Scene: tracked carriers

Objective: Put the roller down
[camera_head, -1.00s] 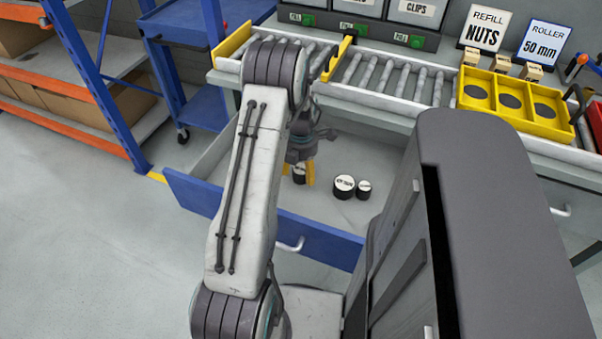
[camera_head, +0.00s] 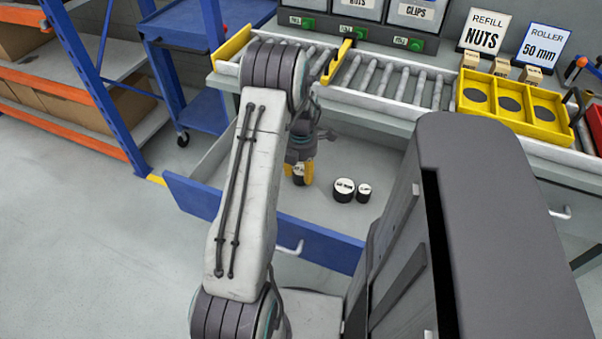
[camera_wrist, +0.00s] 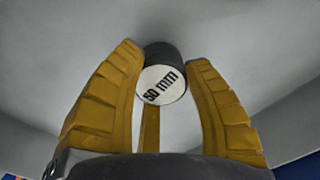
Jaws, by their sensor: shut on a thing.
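My gripper (camera_head: 300,174) reaches down into an open drawer (camera_head: 262,228) with a blue front. Its yellow fingers (camera_wrist: 161,85) are shut on a short black roller (camera_wrist: 163,54) with a white end marked "50 MM". The label faces the wrist camera, and the roller sits between the fingertips. In the head view the fingers partly hide this roller. I cannot tell whether it touches the drawer floor. To the right in the drawer stand two other black rollers with white labelled tops, a larger one (camera_head: 344,190) and a smaller one (camera_head: 364,193).
A roller conveyor (camera_head: 400,88) runs above the drawer's far side. A yellow tray (camera_head: 519,102) with three round recesses stands on it, near a "ROLLER 50 mm" sign (camera_head: 542,47). The drawer floor (camera_head: 320,212) in front of the rollers is clear. Blue shelving stands left.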

